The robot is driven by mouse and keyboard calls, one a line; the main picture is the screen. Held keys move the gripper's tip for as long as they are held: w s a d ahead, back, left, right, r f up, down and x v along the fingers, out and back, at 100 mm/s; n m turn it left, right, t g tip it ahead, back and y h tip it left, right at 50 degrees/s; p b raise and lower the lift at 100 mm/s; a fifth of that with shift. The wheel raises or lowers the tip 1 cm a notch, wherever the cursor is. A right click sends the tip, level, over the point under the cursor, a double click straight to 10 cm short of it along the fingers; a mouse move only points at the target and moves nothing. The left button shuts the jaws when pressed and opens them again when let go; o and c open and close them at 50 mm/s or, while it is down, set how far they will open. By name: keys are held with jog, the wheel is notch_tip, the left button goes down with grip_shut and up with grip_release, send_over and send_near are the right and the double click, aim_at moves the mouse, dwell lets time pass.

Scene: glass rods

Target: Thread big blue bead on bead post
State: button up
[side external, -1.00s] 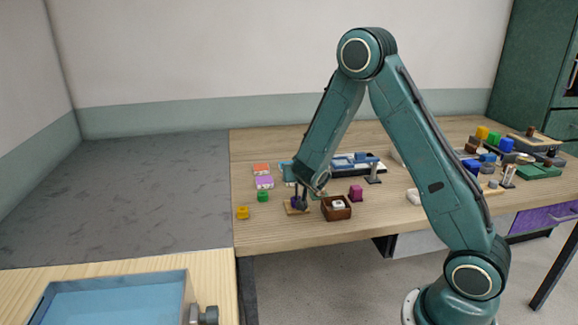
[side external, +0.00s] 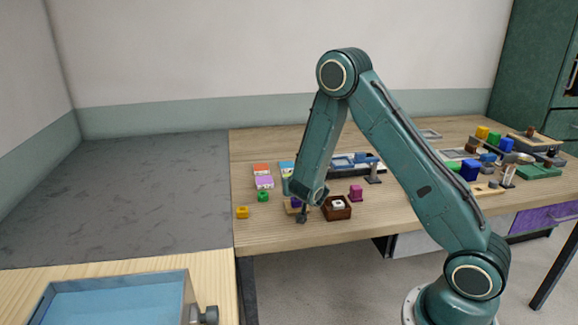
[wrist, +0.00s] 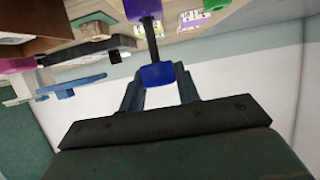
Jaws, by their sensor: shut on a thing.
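The big blue bead (wrist: 157,75) is between the two fingers of my gripper (wrist: 158,88) in the wrist view, and the gripper is shut on it. The dark bead post (wrist: 151,38) runs from a blue-purple bead (wrist: 142,8) to the held bead. The held bead lies at the post's far end; I cannot tell whether the post is inside its hole. In the side view my gripper (side external: 302,214) is low beside the small wooden base (side external: 288,209), with a purple bead (side external: 295,203) there. The held bead is not clear in that view.
A brown box (side external: 337,213) with a white piece stands just right of my gripper. A magenta cube (side external: 356,192) is behind it. A green bead (side external: 263,197) and yellow bead (side external: 242,212) lie left. The front left tabletop is mostly clear.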

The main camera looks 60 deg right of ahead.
jog(key=shift+f, duration=0.95)
jog(key=shift+f, duration=0.1)
jog(key=o, duration=1.1)
jog(key=shift+c, duration=0.2)
jog(key=shift+a, duration=0.1)
jog(key=v, duration=0.7)
jog(key=shift+s, duration=0.15)
jog(key=shift+r, duration=0.25)
